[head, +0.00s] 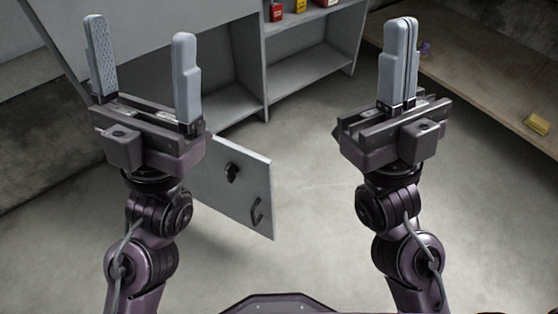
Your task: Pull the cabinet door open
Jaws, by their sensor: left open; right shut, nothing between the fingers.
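The grey cabinet (310,75) stands at the back, with open shelf compartments showing. Its door (245,172) stands swung out into the room, with a dark latch and a dark handle (257,212) on its face. The door's left part is hidden behind my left gripper and arm. My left gripper (142,60) is open and empty, its two fingers wide apart and pointing up in the picture, in front of the cabinet. My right gripper (400,55) is shut with nothing in it, to the right of the door and apart from it.
Red and yellow containers (276,10) stand on the cabinet's upper shelf. A wooden bench (470,75) runs along the right, with a yellow block (537,124) and a small purple item (425,48) on it. The concrete floor (310,180) between my arms is clear.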

